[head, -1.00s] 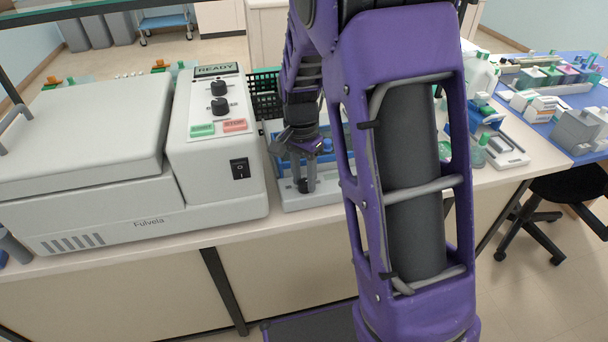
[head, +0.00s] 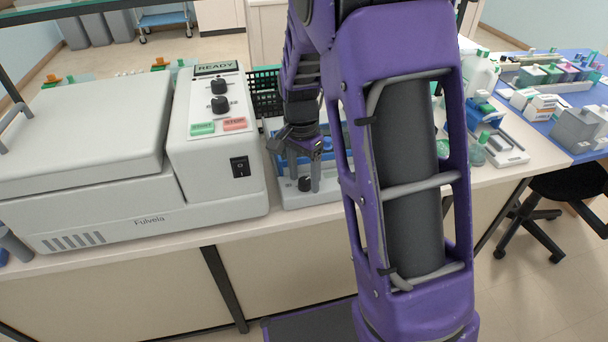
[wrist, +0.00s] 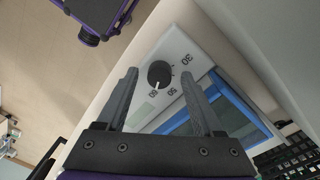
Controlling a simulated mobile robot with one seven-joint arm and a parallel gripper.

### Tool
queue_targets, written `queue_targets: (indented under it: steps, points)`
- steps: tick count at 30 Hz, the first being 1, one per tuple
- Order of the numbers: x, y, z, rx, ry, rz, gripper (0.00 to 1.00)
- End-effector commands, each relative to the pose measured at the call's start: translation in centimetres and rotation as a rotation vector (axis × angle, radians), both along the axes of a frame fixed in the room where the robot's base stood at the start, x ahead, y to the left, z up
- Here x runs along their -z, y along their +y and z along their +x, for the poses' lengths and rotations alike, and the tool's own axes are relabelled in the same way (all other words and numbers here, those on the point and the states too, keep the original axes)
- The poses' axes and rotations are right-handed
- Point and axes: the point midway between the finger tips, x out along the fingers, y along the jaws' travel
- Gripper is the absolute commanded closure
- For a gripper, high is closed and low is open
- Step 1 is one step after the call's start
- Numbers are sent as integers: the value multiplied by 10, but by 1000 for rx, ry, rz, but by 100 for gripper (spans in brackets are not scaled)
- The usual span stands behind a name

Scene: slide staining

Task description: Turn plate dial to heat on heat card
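The plate dial is a small black round knob (head: 305,184) on the front panel of the light grey plate unit (head: 318,200). In the wrist view the knob (wrist: 159,74) has a white pointer mark toward the lower left, near a partly readable number. The numbers 30 and 50 stand to its right. My gripper (head: 304,188) is over the panel, its fingers apart on either side of the dial. In the wrist view my gripper (wrist: 158,74) is open, with visible gaps beside the knob. I cannot make out a heat card.
A large grey machine (head: 218,160) with a READY display and two black knobs stands close at left. A black basket (head: 264,92) is behind the plate unit. Bottles and a blue mat (head: 575,125) with staining items lie at right. The bench's front edge is just before the dial.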

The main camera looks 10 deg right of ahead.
Motion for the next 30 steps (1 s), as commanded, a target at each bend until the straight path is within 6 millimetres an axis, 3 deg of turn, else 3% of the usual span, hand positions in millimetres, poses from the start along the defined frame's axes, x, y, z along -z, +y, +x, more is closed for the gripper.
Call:
queue_targets:
  steps: [8, 24, 30]
  points:
    - [-10, 1, 1, -1, -1, 0, 32]
    - [-131, 4, 6, -1, -4, -1, 32]
    - [-162, 4, 7, -1, -2, 0, 32]
